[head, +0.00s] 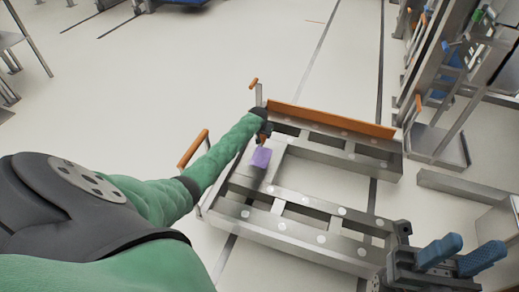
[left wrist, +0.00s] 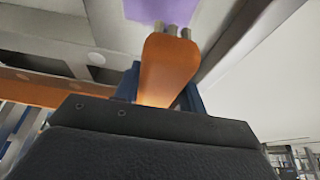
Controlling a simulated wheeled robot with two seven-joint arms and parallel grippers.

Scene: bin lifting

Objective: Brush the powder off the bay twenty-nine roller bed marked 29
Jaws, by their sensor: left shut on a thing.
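My left gripper (head: 264,131) is shut on an orange handle (left wrist: 168,70), low over the left part of a grey metal roller bed (head: 290,232). The purple also shows at the top of the left wrist view (left wrist: 160,9). I cannot make out powder or a number 29. My right gripper (head: 460,256) is at the lower right, its blue fingers apart and empty.
An orange rail (head: 330,119) edges the bed's far side. An orange-handled post (head: 254,85) and another orange handle (head: 192,148) stand at its left. Metal racks (head: 438,140) stand at the right. The pale floor (head: 190,60) behind is mostly clear.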

